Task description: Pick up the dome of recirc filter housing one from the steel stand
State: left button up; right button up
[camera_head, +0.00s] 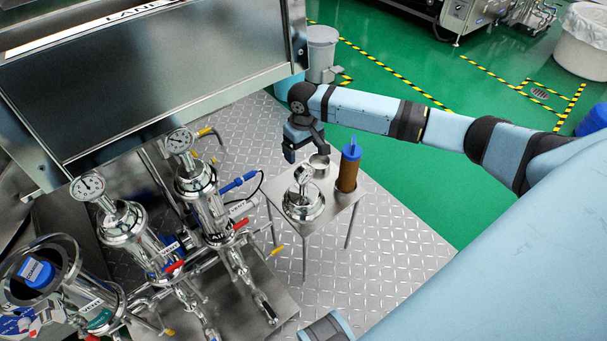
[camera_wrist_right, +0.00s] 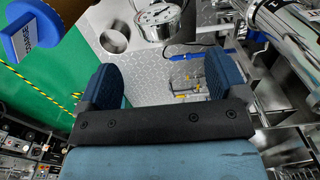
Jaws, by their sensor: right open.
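The dome (camera_head: 303,207), a shiny steel cap with a gauge on top, sits upright on the small steel stand (camera_head: 337,206). In the right wrist view the dome (camera_wrist_right: 158,18) is at the top edge, partly cut off, beyond the fingers. My right gripper (camera_head: 305,152) is open and empty, above the back edge of the stand. It is apart from the dome, which lies nearer the camera. Its two dark blue fingers (camera_wrist_right: 160,82) stand wide apart in the right wrist view. My left gripper is not clearly seen.
A brown filter cartridge (camera_head: 347,174) with a blue top stands on the stand's right, close to the gripper. A small steel cup (camera_head: 319,165) stands behind the dome. Steel filter housings (camera_head: 200,191) with gauges, pipes and valves stand to the left. Checkered metal floor surrounds the stand.

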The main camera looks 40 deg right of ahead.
aim_at(303, 166)
notch_tip(303, 166, down, 6)
jog(key=shift+r+b, duration=0.15)
jog(key=shift+b, duration=0.4)
jog(key=f, duration=0.1)
jog(key=f+b, duration=0.1)
jog(key=f, duration=0.1)
jog(key=f+b, duration=0.1)
jog(key=f, duration=0.1)
jog(key=shift+w+d, duration=0.1)
jog(key=shift+w, duration=0.2)
grip_shut()
